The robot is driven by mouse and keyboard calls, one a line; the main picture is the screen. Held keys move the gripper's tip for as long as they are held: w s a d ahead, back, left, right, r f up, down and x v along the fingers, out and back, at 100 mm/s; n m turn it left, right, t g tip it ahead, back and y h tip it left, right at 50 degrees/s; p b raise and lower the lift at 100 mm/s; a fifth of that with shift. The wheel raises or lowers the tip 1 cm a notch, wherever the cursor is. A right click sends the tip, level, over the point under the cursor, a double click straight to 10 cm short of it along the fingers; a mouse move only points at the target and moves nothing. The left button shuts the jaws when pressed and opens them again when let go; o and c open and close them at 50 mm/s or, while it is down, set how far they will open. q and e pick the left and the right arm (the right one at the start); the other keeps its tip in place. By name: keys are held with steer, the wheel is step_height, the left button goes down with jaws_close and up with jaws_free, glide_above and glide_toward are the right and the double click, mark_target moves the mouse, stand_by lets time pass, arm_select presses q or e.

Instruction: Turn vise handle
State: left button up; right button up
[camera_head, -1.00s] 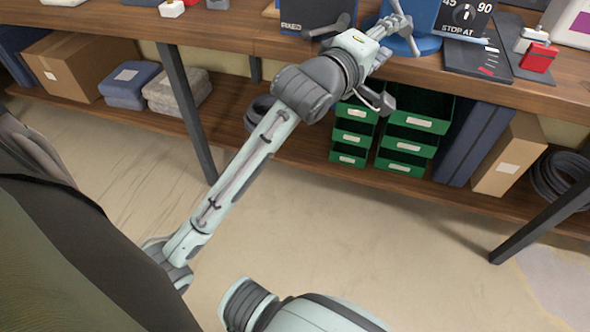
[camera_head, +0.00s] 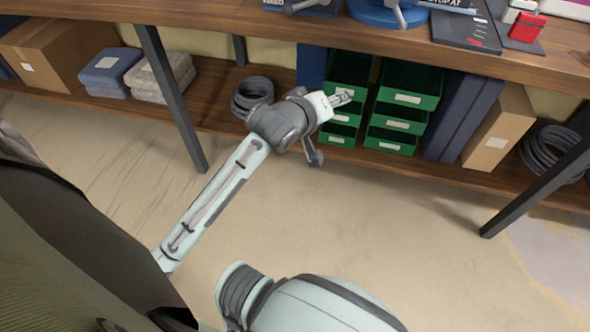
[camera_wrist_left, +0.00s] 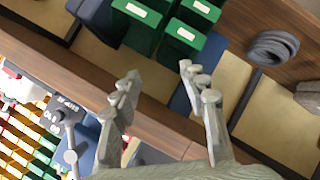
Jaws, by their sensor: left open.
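The blue vise (camera_head: 372,14) stands on the workbench at the top edge of the head view, mostly cut off. A grey bar (camera_head: 399,16), which looks like its handle, hangs at its front. In the left wrist view the blue vise (camera_wrist_left: 87,150) is at the lower left, partly behind a finger, with a grey bar (camera_wrist_left: 70,138) beside it. My left gripper (camera_head: 343,97) is below the bench's front edge, in front of the green bins, apart from the vise. Its fingers (camera_wrist_left: 159,72) are spread and empty in the wrist view. My right gripper is not in view.
The wooden workbench (camera_head: 220,12) has its front edge above my left gripper. Green bins (camera_head: 401,125) and a coiled grey hose (camera_head: 252,92) sit on the lower shelf. A red block (camera_head: 527,27) stands on the bench at right. The floor in front is clear.

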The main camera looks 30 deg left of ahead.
arm_select(q)
steer(key=s+a+f+m+g, duration=0.1)
steer(key=s+f+m+g, duration=0.1)
steer(key=s+f, duration=0.2)
steer(key=s+a+f+m+g+b, duration=0.1)
steer(key=s+f, duration=0.4)
steer(key=f, duration=0.6)
steer(key=shift+s+a+m+g+y, duration=0.15)
steer(key=shift+a+m+g+y, duration=0.35)
steer(key=shift+m, duration=0.6)
steer(key=shift+a, duration=0.1)
